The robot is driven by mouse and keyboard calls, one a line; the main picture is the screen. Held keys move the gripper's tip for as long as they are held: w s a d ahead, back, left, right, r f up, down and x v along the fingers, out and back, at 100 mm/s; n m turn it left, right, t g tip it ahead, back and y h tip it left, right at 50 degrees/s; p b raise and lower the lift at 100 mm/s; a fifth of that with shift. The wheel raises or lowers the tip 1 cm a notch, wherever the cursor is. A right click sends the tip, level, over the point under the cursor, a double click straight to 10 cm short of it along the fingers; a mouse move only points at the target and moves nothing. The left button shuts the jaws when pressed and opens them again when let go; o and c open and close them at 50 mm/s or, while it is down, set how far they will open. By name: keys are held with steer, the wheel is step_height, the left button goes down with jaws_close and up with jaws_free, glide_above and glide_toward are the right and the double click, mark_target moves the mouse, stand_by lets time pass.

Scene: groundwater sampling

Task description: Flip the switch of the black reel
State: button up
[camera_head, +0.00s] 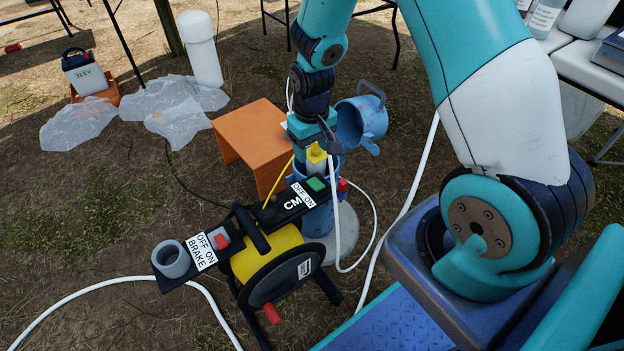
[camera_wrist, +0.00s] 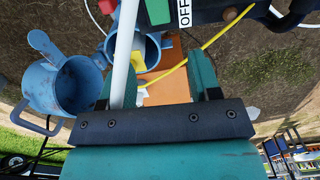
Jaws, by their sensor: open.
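The black reel (camera_head: 285,277) with a yellow drum stands on the ground in the head view. Its top bar carries a green switch (camera_head: 316,184) beside an OFF ON label and a red switch (camera_head: 221,241) by an OFF ON BRAKE label. My gripper (camera_head: 323,143) is open just behind the green-switch end of the bar. In the wrist view my gripper (camera_wrist: 152,68) has its two teal fingers apart. The green switch (camera_wrist: 158,11) and part of its label are at the top edge, beyond the fingers. The red brake switch is not clear there.
A white hose (camera_wrist: 126,45) passes close to the left finger. A blue jug (camera_head: 361,121) and a blue container (camera_wrist: 150,47) are near my gripper. An orange stool (camera_head: 256,140) stands behind the reel. A yellow cable (camera_wrist: 215,38) crosses the wrist view.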

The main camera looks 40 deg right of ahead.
mark_target(312, 180)
step_height(312, 180, down, 10)
steer(key=b, duration=0.2)
steer(key=shift+f+b, duration=0.1)
steer(key=shift+b, duration=0.25)
steer(key=shift+c, duration=0.2)
